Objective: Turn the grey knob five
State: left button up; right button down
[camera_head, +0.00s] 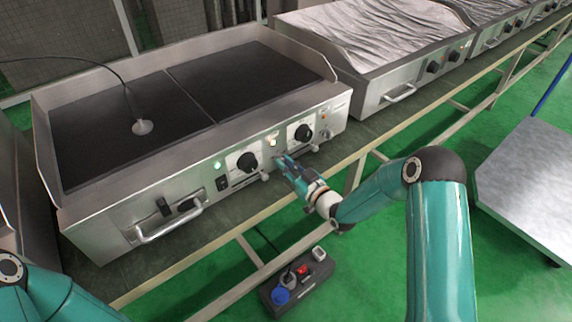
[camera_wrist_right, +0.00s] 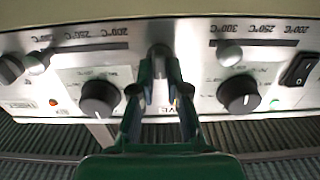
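The heating appliance's front panel (camera_head: 235,172) carries several controls. In the right wrist view, grey knobs stand at the left (camera_wrist_right: 37,62), centre (camera_wrist_right: 160,50) and right (camera_wrist_right: 230,55), near printed temperature scales. No number five is legible on them. My right gripper (camera_head: 281,162) is at the front panel, between the two black knobs. In the wrist view its fingers (camera_wrist_right: 160,72) are parted, with the tips on either side of the central grey knob. I cannot tell whether they touch it. My left arm shows at the lower left; its gripper is out of view.
Black round knobs (camera_head: 247,162) (camera_head: 303,132) and a black switch (camera_wrist_right: 299,69) flank the gripper. A front handle (camera_head: 170,224) sticks out at the left. A second appliance (camera_head: 375,45) stands to the right. A black box (camera_head: 297,284) lies below the table.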

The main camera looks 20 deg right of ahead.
jog(key=shift+f+b, duration=0.15)
jog(key=shift+b, duration=0.35)
jog(key=n+b, duration=0.3)
jog(key=b, duration=0.3)
jog(key=n+b, duration=0.4)
jog(key=b, duration=0.2)
jog(key=n+b, duration=0.4)
jog(key=b, duration=0.2)
jog(key=shift+s+a+f+b, duration=0.2)
jog(key=shift+a+f+b, duration=0.15)
jog(key=shift+f+b, duration=0.05)
jog(key=shift+r+n+b, duration=0.1)
jog(key=shift+n+b, duration=0.5)
jog(key=shift+b, duration=0.25)
jog(key=shift+a, duration=0.1)
jog(key=c, duration=1.2)
grip_release()
jog(key=shift+r, duration=0.1)
jog(key=shift+o, duration=0.2)
jog(key=shift+r, duration=0.1)
